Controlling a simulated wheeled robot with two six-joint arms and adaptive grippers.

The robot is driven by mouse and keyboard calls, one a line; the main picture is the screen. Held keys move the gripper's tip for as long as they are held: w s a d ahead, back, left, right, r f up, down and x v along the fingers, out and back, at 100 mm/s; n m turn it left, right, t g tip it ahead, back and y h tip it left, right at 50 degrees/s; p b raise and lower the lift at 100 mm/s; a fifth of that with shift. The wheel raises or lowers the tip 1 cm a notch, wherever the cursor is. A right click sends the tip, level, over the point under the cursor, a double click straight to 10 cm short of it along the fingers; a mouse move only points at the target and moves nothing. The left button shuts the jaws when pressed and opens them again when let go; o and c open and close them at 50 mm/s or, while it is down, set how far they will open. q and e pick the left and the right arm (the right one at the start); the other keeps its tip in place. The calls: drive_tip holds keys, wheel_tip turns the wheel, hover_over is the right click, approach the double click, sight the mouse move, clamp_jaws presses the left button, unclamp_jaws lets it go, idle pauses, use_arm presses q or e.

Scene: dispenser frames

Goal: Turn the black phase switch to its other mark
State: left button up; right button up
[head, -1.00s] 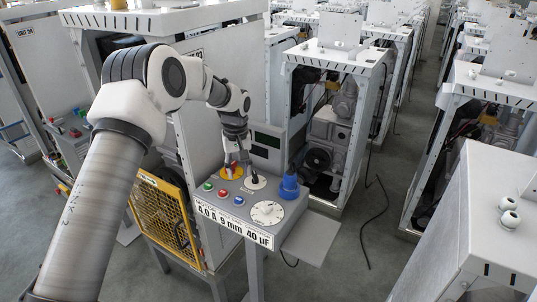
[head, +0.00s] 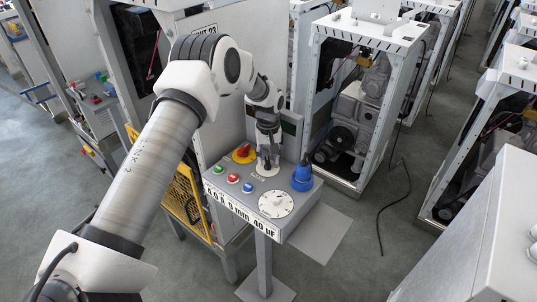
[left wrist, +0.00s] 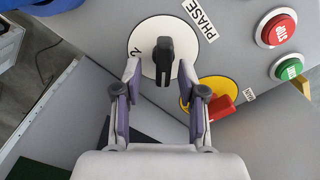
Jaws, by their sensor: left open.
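The black phase switch (left wrist: 164,62) shows in the left wrist view, a bar-shaped knob on a white disc (left wrist: 140,62) with the label PHASE beside it. The knob's bar lies nearly upright in that picture. A mark that looks like 2 is left of it on the disc; no other mark is visible. My left gripper (left wrist: 158,70) is open, with one finger on each side of the knob's lower end; I cannot tell whether they touch it. In the head view my left gripper (head: 267,157) is above the white disc (head: 267,170) and hides most of the knob.
A red switch on a yellow disc (head: 244,153) is close to the left gripper. Green (head: 220,169), red (head: 233,178) and blue (head: 248,188) buttons, a white dial (head: 276,204) and a blue plug (head: 302,177) share the panel. A yellow mesh guard (head: 186,205) stands left.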

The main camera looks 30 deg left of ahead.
use_arm(q)
drive_tip(key=shift+s+r, duration=0.1)
drive_tip(key=shift+r, duration=0.05)
drive_tip(key=shift+s+d+r, duration=0.1)
drive_tip(key=shift+s+r, duration=0.1)
drive_tip(key=shift+s, duration=0.15)
clamp_jaws()
drive_tip(key=shift+w, duration=0.1)
use_arm(e)
drive_tip(key=shift+s+d, duration=0.1)
drive_tip(key=shift+s, duration=0.25)
